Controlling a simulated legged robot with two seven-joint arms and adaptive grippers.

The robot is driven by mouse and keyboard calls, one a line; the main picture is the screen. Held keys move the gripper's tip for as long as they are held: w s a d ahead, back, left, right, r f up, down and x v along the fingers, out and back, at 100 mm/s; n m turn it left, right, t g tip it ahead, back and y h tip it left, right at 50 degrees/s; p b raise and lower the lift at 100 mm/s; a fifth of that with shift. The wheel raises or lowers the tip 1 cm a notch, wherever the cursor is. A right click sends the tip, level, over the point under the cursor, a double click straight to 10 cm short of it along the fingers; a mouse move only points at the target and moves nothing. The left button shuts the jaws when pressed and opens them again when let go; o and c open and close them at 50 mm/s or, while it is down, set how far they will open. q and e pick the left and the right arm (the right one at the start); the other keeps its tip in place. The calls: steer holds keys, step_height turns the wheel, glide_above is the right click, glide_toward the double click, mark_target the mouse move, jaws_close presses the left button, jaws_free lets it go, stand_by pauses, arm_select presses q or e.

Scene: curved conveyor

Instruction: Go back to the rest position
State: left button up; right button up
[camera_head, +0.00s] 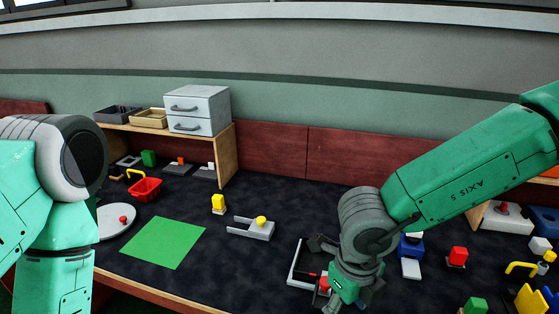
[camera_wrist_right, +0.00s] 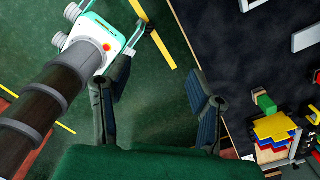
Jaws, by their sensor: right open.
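My right arm reaches in from the right over the dark table (camera_head: 230,272) in the head view. Its gripper (camera_head: 345,285) points down at the front of the table, partly covering a white-edged tray with red parts. In the right wrist view the two fingers of the right gripper (camera_wrist_right: 158,95) are spread apart with nothing between them. Below them are the green floor and the table edge. My left arm stands at the left edge of the head view, its lower link hanging down; its gripper is out of view.
A green mat (camera_head: 162,243), a white plate (camera_head: 116,222), a red basket (camera_head: 145,190) and a grey fork-shaped holder (camera_head: 250,229) lie left of the right gripper. A drawer box (camera_head: 198,108) stands on a wooden shelf. Several coloured blocks crowd the right side. The table's middle back is clear.

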steer(key=s+d+f+n+t+h+b, duration=0.1)
steer(key=s+d+f+n+b, duration=0.15)
steer(key=d+f+n, duration=0.45)
steer(key=s+d+f+n+t+h+b, duration=0.1)
steer(key=s+d+f+n+t, duration=0.15)
steer(key=f+n, duration=0.65)
arm_select(q)
steer(key=f, duration=0.2)
steer(key=f+b, duration=0.2)
steer(key=f, duration=0.1)
steer(key=shift+w+f, duration=0.25)
steer(key=shift+f, duration=0.05)
arm_select(e)
steer(key=s+d+f+n+g+y, duration=0.1)
steer(key=s+d+f+n, duration=0.2)
steer(key=s+n, duration=0.3)
steer(key=s+d+f+n+g+y, duration=0.1)
steer(key=s+d+f+n+g, duration=0.1)
steer(key=s+n, duration=0.5)
step_height(320, 180, down, 2)
steer(key=shift+s+d+f+n, duration=0.25)
steer(key=shift+d+n, duration=0.45)
steer(key=shift+d, duration=0.2)
steer(key=shift+w, duration=0.1)
